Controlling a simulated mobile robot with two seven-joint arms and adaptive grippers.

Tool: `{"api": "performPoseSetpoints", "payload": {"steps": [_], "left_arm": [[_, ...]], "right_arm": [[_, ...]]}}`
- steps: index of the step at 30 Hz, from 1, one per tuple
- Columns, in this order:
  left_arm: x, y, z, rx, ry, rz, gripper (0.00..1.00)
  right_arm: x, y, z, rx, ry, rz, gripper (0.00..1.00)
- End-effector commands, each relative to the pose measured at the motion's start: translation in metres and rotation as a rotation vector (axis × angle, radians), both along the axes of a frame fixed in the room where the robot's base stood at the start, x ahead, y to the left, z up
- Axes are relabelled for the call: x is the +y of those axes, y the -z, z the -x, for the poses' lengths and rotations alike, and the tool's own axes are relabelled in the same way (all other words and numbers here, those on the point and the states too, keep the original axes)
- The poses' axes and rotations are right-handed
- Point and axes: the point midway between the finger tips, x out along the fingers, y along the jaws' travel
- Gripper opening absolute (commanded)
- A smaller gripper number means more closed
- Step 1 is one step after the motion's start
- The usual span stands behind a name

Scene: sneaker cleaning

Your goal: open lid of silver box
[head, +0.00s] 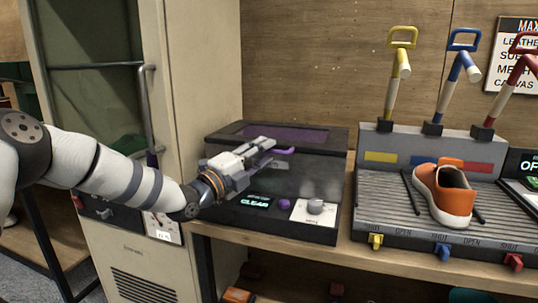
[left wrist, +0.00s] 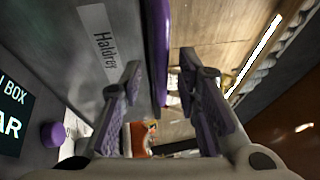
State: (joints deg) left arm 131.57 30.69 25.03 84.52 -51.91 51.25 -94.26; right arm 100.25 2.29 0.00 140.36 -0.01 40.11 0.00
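The silver box (head: 318,178) stands on the bench in the middle of the head view, dark grey and glossy. Its lid is down, with a purple window (head: 298,135) on top. A purple handle (head: 284,150) juts from the front edge. My left gripper (head: 268,151) is in front of the box at handle height, its fingers pointing right along the front. In the left wrist view, the fingers are spread, and the purple handle (left wrist: 161,45) runs between them; I cannot tell whether they touch it. My right gripper is not in view.
Right of the box, an orange sneaker (head: 446,198) sits on a ribbed tray with colored levers. A metal cabinet (head: 195,60) stands at left, near my arm.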

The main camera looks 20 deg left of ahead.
Motion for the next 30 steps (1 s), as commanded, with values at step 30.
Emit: {"api": "performPoseSetpoints", "payload": {"steps": [30], "left_arm": [[-0.007, -0.014, -0.023, -0.002, 0.000, -0.001, 0.00]], "right_arm": [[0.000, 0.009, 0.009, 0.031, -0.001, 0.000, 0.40]]}}
